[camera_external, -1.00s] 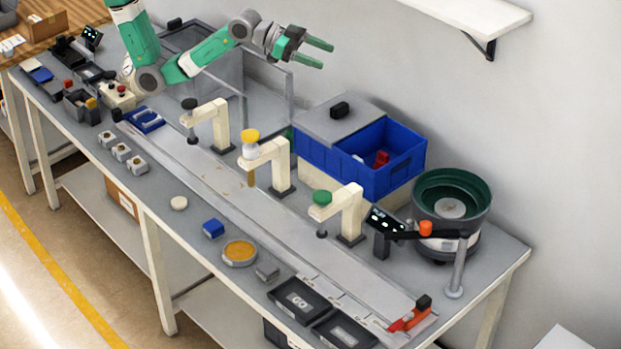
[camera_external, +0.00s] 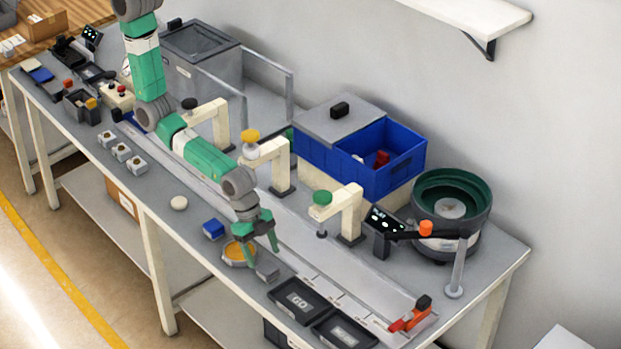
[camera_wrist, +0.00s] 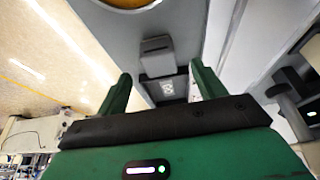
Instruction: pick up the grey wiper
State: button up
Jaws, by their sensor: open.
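The grey wiper appears to be the small grey block (camera_external: 267,271) lying on the front strip of the bench, between the round orange-filled dish and the black trays. It also shows in the wrist view (camera_wrist: 157,45), upper middle, between the lines of my fingers. My gripper (camera_external: 260,254) is open with nothing between its green fingers. It points down just above and behind the block in the external view. In the wrist view both fingertips (camera_wrist: 160,75) stand apart on either side, and the block looks clear of them.
The round orange dish (camera_external: 231,259) is close to my gripper's left, with a blue block (camera_external: 214,229) beyond it. Black trays (camera_external: 297,301) lie to the right of the grey block. Cream posts (camera_external: 353,205) stand along the rail behind.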

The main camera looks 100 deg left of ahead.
aim_at(268, 267)
jog(key=b+x, duration=0.1)
jog(key=x, duration=0.4)
jog(key=shift+w+d, duration=0.15)
jog(key=shift+w, duration=0.05)
jog(key=shift+c, duration=0.4)
jog(key=c, duration=1)
jog(key=shift+r, duration=0.1)
notch_tip(268, 267, up, 4)
jog(key=shift+f+p, duration=0.15)
jog(key=shift+p, duration=0.2)
jog(key=s+a, duration=0.3)
jog(key=s, duration=0.1)
jog(key=s+a, duration=0.2)
jog(key=s, duration=0.3)
jog(key=s+a+r, duration=0.1)
jog(key=s+a, duration=0.2)
jog(key=s, duration=0.1)
jog(key=shift+s+a+r, duration=0.1)
jog(key=shift+s+a, duration=0.15)
jog(key=shift+a, duration=0.1)
